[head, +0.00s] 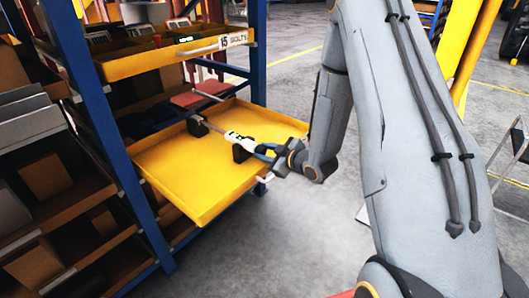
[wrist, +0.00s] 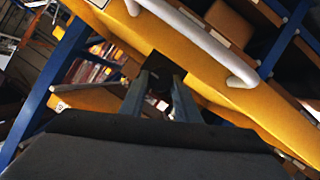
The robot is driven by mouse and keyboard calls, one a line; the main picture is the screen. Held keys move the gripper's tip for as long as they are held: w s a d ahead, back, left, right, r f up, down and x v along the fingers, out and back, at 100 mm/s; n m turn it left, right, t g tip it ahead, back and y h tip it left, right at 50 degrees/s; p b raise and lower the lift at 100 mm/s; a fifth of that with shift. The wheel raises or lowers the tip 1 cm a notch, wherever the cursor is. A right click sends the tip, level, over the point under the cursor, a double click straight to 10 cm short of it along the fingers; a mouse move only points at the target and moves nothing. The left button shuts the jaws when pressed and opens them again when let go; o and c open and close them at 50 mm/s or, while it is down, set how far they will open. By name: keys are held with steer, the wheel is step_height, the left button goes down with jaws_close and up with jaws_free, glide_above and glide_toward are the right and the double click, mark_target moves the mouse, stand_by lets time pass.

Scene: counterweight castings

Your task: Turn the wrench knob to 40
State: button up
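In the head view the wrench (head: 216,126) is a long thin tool lying across black supports in the pulled-out yellow drawer (head: 170,182). Its near end points at my gripper (head: 264,152), over the drawer's right side. The blue-grey fingers are at that near end, where the knob is hidden or too small to make out. In the wrist view my gripper (wrist: 164,84) shows two fingers standing apart with something dark between them. I cannot tell whether they touch the knob. No scale reading is legible.
A higher yellow drawer labelled 15 BOLTS (head: 233,41) is above, with a pale handle. The blue rack post (head: 105,125) stands left of the open drawer. Shelves with boxes (head: 45,175) fill the left. Grey floor (head: 290,235) is clear in front.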

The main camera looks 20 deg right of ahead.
steer(key=o, duration=0.4)
steer(key=shift+v, duration=3.85)
steer(key=s+a+r+m+g+h+p, duration=0.1)
steer(key=s+r+m+g+h+p, duration=0.2)
steer(key=s, duration=1.1)
steer(key=s+a+r+m+g+h+p, duration=0.2)
steer(key=s+r+m+g, duration=0.5)
steer(key=s, duration=0.7)
step_height(320, 180, up, 4)
steer(key=g+h+p, duration=0.1)
steer(key=g+p, duration=0.1)
steer(key=shift+a+r+m+g, duration=0.2)
steer(key=shift+m+g, duration=0.1)
steer(key=shift+m, duration=0.1)
